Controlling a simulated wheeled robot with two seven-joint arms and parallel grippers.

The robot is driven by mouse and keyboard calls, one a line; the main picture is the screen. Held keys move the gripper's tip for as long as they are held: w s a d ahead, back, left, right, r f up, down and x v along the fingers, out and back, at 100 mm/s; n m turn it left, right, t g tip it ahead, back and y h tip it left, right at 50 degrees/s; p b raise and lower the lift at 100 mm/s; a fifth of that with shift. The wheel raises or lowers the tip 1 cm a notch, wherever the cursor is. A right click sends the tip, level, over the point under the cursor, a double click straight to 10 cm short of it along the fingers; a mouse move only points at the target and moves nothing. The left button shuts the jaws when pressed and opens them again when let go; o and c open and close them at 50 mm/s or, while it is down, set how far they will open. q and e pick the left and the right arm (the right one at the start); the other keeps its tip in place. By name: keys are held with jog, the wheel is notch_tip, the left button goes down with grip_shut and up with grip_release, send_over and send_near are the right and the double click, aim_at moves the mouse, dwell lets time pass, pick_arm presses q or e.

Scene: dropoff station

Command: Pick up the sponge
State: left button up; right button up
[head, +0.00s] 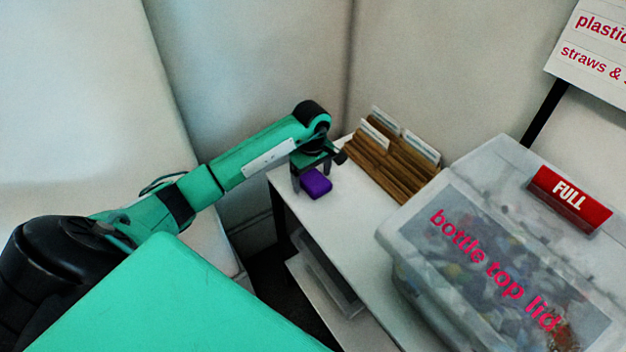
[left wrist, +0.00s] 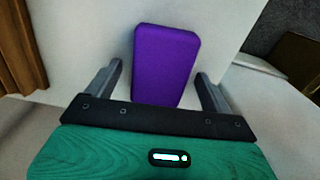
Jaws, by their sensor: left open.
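The sponge (head: 316,183) is a purple block lying on the white table (head: 345,220) near its far left corner. In the left wrist view the sponge (left wrist: 164,62) lies between and ahead of the two fingers, with a gap on each side. My left gripper (head: 308,180) is open at the sponge, its fingers pointing down; it also shows in the left wrist view (left wrist: 160,85). The near end of the sponge is hidden behind the gripper's body there. My right gripper is not in view.
A wooden file holder (head: 395,165) with cards stands right of the sponge. A large clear bin (head: 500,250) labelled "bottle top lid", with a red FULL sign (head: 570,198), fills the table's right side. A lower shelf (head: 325,300) holds a clear tray. A wall stands behind.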

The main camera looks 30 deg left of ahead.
pick_arm(q)
jog(key=shift+f, duration=0.15)
jog(key=shift+c, duration=0.3)
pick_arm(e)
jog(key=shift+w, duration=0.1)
pick_arm(q)
jog(key=c, duration=1)
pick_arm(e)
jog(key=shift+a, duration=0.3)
